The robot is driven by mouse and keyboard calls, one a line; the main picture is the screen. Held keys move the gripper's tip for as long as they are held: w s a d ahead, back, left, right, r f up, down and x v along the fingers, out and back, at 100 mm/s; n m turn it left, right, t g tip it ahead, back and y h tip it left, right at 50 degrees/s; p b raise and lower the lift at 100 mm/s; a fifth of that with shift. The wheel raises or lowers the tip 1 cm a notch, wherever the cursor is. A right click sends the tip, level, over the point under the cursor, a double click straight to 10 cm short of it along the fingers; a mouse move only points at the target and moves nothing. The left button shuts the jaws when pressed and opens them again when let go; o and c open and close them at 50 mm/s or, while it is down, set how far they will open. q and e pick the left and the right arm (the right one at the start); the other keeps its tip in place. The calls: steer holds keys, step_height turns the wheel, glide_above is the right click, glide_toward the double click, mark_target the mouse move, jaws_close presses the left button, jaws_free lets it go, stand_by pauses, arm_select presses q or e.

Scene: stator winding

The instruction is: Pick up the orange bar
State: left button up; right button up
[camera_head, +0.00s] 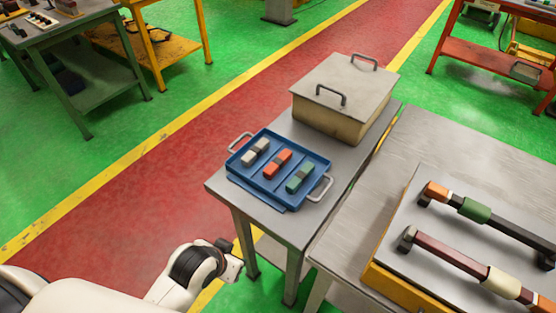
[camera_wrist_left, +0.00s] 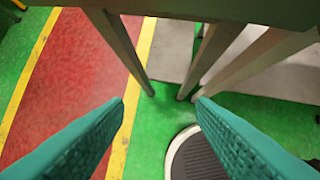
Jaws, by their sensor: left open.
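The orange bar (camera_head: 270,170), with a dark band across its middle, lies in the middle compartment of a blue tray (camera_head: 250,187). A white bar (camera_head: 249,157) with a dark band lies in the compartment to its left, and a green bar (camera_head: 294,186) in the one to its right. My left gripper (camera_wrist_left: 160,101) is open and empty between its teal fingers, with floor and table legs beyond. In the head view my left wrist is below and left of the tray, lower than the tabletop and clear of it. My right gripper is out of view.
The tray stands on a grey table (camera_head: 225,191) whose front edge and legs are close to my left arm. A lidded box (camera_head: 345,85) with two handles stands behind the tray. A second table (camera_head: 470,140) at right bears a rack with two segmented coloured rods.

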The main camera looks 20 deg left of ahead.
arm_select(q)
steer(key=w+r+t, duration=0.1)
steer(key=w, duration=0.2)
steer(key=w+r+t+h, duration=0.1)
steer(key=w+r+t, duration=0.1)
steer(key=w, duration=0.2)
steer(key=w+d+r+t, duration=0.1)
steer(key=w+r, duration=0.1)
steer(key=w, duration=0.1)
steer(key=shift+w+m+h, duration=0.15)
steer(key=shift+m+h, duration=0.15)
steer(key=m+t+h, duration=0.1)
steer(key=t+h, duration=0.2)
glide_toward(276, 162)
steer(key=shift+t, duration=0.3)
steer(key=x, duration=0.1)
steer(key=p+x, duration=0.1)
steer(key=x, duration=0.3)
steer(key=shift+d, duration=0.3)
steer(key=shift+p+x, duration=0.45)
steer(key=shift+x, duration=0.4)
steer(key=x, duration=0.4)
steer(key=shift+a+f, duration=0.15)
steer(key=shift+f, duration=0.15)
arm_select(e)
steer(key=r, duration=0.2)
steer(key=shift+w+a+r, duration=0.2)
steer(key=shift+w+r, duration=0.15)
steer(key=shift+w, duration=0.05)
